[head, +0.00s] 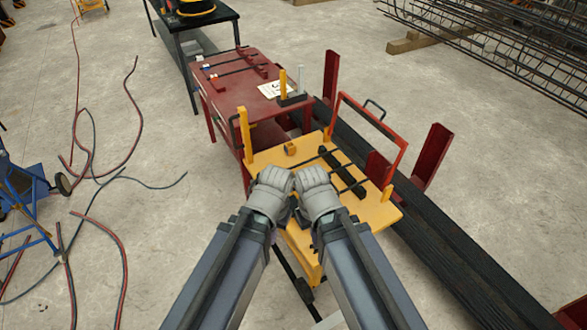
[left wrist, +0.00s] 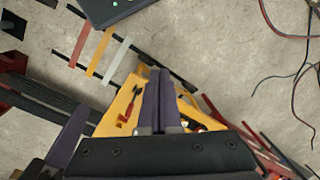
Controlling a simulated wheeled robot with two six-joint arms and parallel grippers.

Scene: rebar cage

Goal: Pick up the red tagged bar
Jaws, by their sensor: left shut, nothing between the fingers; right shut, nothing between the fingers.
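Two dark bars (head: 232,70) lie across red supports on the red table in the head view, with small coloured marks near their left ends. I cannot make out for certain which one carries a red tag. My left gripper (head: 270,186) and right gripper (head: 314,186) are side by side over the near edge of the yellow cart, well short of the red table. In the left wrist view my left gripper's purple fingers (left wrist: 161,98) are together with nothing between them. In the head view the wrists hide both sets of fingertips.
The yellow cart top (head: 300,170) carries dark bars and a black block (head: 341,172). A red frame (head: 372,128) and upright posts (head: 246,132) rise around it. Long rebar bundles (head: 440,235) run along the right. Hoses (head: 118,175) lie on the floor at left.

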